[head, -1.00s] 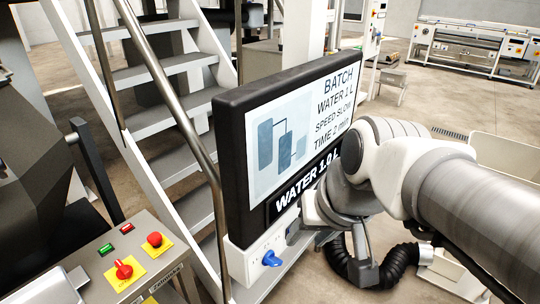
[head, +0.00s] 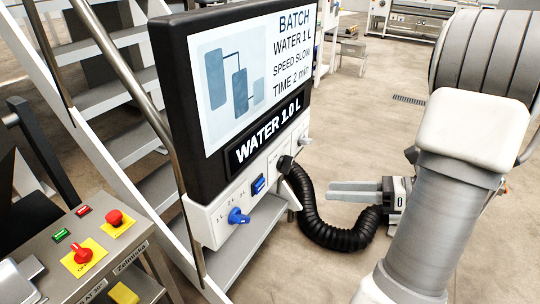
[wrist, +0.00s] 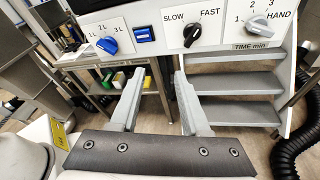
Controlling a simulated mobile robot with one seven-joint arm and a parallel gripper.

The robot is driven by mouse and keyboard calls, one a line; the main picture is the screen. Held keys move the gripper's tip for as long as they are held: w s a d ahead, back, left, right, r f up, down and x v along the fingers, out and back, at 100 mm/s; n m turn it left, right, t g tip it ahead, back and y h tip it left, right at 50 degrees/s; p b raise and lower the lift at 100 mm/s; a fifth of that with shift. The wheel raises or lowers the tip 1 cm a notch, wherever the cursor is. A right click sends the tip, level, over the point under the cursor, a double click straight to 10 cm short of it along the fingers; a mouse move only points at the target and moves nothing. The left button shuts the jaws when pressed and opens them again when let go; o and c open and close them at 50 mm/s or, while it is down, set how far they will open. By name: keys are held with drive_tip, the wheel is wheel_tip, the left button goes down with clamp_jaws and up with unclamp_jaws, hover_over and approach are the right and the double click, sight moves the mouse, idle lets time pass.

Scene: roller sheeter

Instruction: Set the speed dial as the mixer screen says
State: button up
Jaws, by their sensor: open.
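The mixer screen (head: 258,75) in the head view reads BATCH, WATER 1 L, SPEED SLOW, TIME 2 min. The speed dial (wrist: 191,34) is a dark knob with a grey bar, between SLOW at left and FAST at right, in the wrist view. Its bar seems to lean up to the right, but it is small. In the head view my gripper (head: 329,190) is right of the panel.
A blue water knob (wrist: 106,45) and blue switch (wrist: 145,34) sit left of the speed dial; a grey time knob (wrist: 258,27) sits right. A black hose (head: 325,222) hangs by the panel. A button box (head: 85,245) stands at lower left.

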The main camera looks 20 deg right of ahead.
sight(286, 164)
drive_tip(key=s+d+f+m+t, duration=0.2)
drive_tip(key=d+m+t, duration=0.2)
drive_tip(key=d+m, duration=0.2)
drive_tip(key=b+x, duration=0.2)
drive_tip(key=x, duration=1.5)
drive_tip(key=shift+w+d+r+h, duration=0.2)
drive_tip(key=shift+w+d+h, duration=0.1)
drive_tip(key=shift+w, duration=0.2)
clamp_jaws()
